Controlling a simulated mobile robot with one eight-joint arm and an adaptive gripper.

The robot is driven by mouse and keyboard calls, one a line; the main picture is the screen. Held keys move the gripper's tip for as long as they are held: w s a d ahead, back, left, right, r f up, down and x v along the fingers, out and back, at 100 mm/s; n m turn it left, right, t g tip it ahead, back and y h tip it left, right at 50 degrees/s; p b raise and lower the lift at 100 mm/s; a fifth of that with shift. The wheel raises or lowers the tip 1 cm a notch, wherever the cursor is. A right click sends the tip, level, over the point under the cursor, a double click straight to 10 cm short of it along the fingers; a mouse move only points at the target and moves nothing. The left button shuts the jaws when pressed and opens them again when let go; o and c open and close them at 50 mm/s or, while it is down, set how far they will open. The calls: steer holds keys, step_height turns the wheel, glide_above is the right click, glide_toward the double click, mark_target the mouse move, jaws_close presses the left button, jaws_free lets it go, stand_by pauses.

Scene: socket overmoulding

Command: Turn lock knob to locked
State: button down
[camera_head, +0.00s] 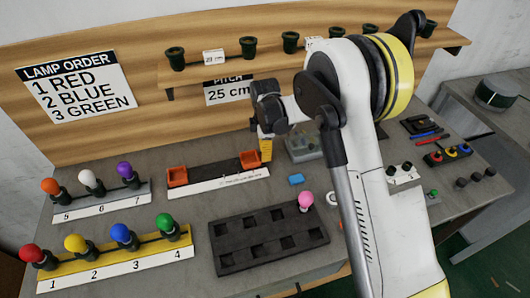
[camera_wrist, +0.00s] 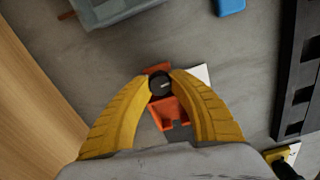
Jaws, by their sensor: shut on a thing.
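The lock knob (camera_wrist: 160,84) is black and round with a short pale mark on its face. The mark lies nearly level across the wrist view. My gripper (camera_wrist: 160,86) has its yellow fingertips closed on both sides of the knob. In the head view my gripper (camera_head: 266,150) points down at the right end of the fixture, and the knob is hidden behind the finger. An orange holder (camera_wrist: 170,114) sits beside the knob. In the head view the fixture has orange holders at left (camera_head: 177,177) and right (camera_head: 249,160), above a white ruler strip (camera_head: 220,184).
A blue block (camera_head: 296,179) and a grey box (camera_head: 305,149) are close by on the right. Coloured lamps stand in two racks at left. A wooden shelf (camera_head: 340,48) runs behind.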

steer(key=c, duration=1.2)
jaws_free()
steer(key=shift+o, duration=0.2)
step_height(320, 180, up, 12)
